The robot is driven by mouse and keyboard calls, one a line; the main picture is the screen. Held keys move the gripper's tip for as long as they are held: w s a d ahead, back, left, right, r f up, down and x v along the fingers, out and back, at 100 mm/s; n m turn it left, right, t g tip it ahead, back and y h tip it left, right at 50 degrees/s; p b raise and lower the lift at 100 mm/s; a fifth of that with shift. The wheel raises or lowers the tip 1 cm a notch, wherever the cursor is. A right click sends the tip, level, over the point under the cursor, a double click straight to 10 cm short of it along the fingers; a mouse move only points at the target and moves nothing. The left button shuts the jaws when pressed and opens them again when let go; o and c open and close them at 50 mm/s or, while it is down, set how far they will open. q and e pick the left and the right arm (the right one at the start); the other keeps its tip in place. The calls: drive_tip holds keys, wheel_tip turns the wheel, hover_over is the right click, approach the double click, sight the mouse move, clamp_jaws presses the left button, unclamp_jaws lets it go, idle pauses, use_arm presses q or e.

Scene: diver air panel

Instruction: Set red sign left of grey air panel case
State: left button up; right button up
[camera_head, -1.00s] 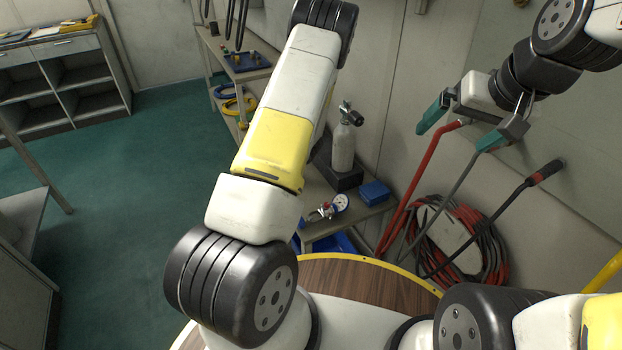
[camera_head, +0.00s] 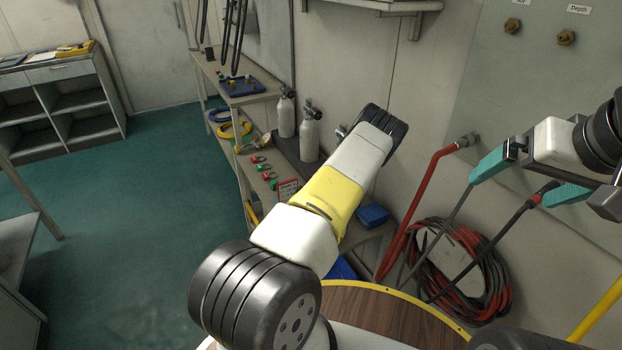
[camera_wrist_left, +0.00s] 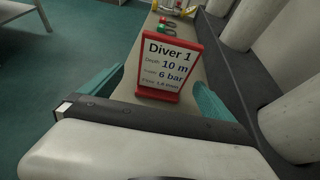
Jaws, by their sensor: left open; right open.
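The red sign (camera_head: 287,188) stands on the shelf along the wall in the head view, partly hidden by my left arm. In the left wrist view the sign (camera_wrist_left: 168,68) is a red-framed white plate reading "Diver 1", upright on the bench. My left gripper (camera_wrist_left: 158,80) is open, its teal fingers on either side of the sign's lower part with a visible gap at the left; contact cannot be told. The head view hides this gripper behind the arm. My right gripper (camera_head: 522,180) is open and empty in front of the wall. I cannot clearly identify the grey air panel case.
Two grey cylinders (camera_head: 310,136) stand at the shelf's back. Red and green shackles (camera_head: 265,172) lie left of the sign. A blue box (camera_head: 373,216) sits to the right. Coiled red and black hoses (camera_head: 465,262) hang on the wall. The green floor (camera_head: 150,210) at left is clear.

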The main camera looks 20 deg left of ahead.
sight(285, 192)
use_arm(q)
drive_tip(key=shift+w+f, duration=0.15)
drive_tip(key=shift+w, duration=0.15)
drive_tip(key=x, duration=0.7)
drive_tip(key=shift+w+a, duration=0.2)
drive_tip(key=shift+w, duration=0.05)
drive_tip(key=c, duration=1.3)
drive_tip(key=shift+c, duration=0.7)
